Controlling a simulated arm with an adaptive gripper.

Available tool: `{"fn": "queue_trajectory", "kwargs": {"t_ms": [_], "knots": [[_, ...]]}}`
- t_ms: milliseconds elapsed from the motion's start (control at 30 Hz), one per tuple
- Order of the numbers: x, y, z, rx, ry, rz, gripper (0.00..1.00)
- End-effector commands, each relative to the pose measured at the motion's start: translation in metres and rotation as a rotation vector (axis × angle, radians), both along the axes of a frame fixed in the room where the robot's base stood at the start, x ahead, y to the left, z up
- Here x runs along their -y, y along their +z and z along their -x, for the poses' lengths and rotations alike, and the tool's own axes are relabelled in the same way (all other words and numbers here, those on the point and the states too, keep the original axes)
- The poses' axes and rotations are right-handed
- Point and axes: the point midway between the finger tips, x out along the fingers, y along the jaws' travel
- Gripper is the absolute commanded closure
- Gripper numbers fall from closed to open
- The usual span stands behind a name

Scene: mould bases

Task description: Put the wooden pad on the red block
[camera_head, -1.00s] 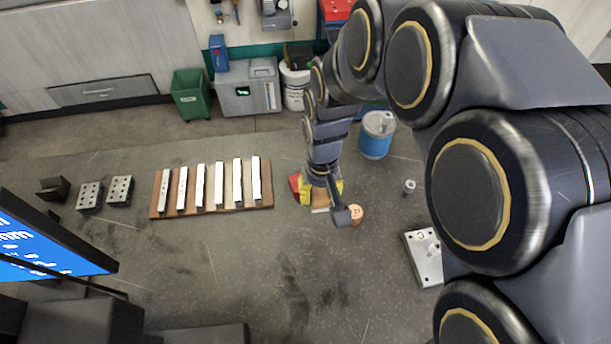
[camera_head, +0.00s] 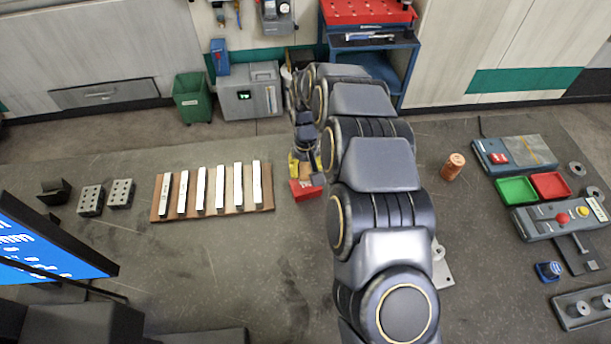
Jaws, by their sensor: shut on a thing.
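The red block (camera_head: 306,190) sits on the grey mat, just right of the wooden board with white bars. My gripper (camera_head: 304,170), with yellow fingers, points down just behind the red block in the picture. It is shut on a small tan piece, the wooden pad (camera_head: 307,169), which is mostly hidden by the fingers and wrist. I cannot tell whether the pad touches the block.
A wooden board (camera_head: 268,206) with several white bars lies left of the block. A copper cylinder (camera_head: 453,167) stands to the right. Red and green trays and control boxes fill the far right. The mat in front of the block is clear.

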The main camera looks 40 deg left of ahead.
Motion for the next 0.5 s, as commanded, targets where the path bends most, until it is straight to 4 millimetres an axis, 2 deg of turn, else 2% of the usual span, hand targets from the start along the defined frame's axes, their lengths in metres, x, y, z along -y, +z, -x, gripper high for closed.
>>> {"fn": "queue_trajectory", "kwargs": {"t_ms": [233,500], "knots": [[-0.001,-0.032,0.000,-0.004,0.002,0.006,1.00],[-0.001,-0.033,-0.001,-0.001,0.001,0.002,1.00]]}}
